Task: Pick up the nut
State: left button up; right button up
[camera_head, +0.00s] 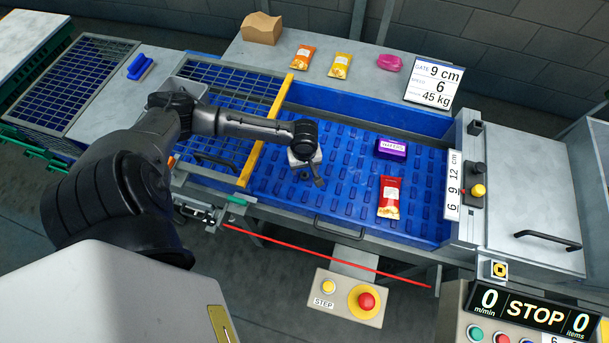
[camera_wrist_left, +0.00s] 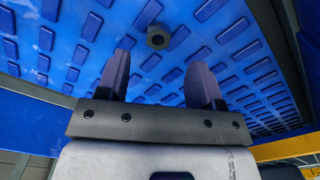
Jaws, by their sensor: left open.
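The nut (camera_wrist_left: 157,38) is a small dark piece on the blue ribbed conveyor belt (camera_wrist_left: 75,62). In the left wrist view it lies beyond the fingertips, roughly in line with the gap between them. My left gripper (camera_wrist_left: 160,66) is open, its two fingers apart with nothing between them. In the head view my left gripper (camera_head: 317,177) hangs over the left-middle part of the belt (camera_head: 345,195). I cannot make out the nut in that view; the gripper may hide it. My right gripper is not in view.
A purple pack (camera_head: 390,150) and a red packet (camera_head: 389,200) lie on the belt to the right. A yellow bar (camera_head: 265,135) crosses at the left. Blue side walls (camera_head: 370,112) edge the belt.

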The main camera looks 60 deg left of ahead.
aim_at(305, 176)
pick_arm(q)
jog(key=shift+f+b, duration=0.55)
jog(key=shift+f, duration=2.5)
jog(key=shift+c, duration=0.2)
jog(key=c, duration=1)
jog(key=shift+r, duration=0.1)
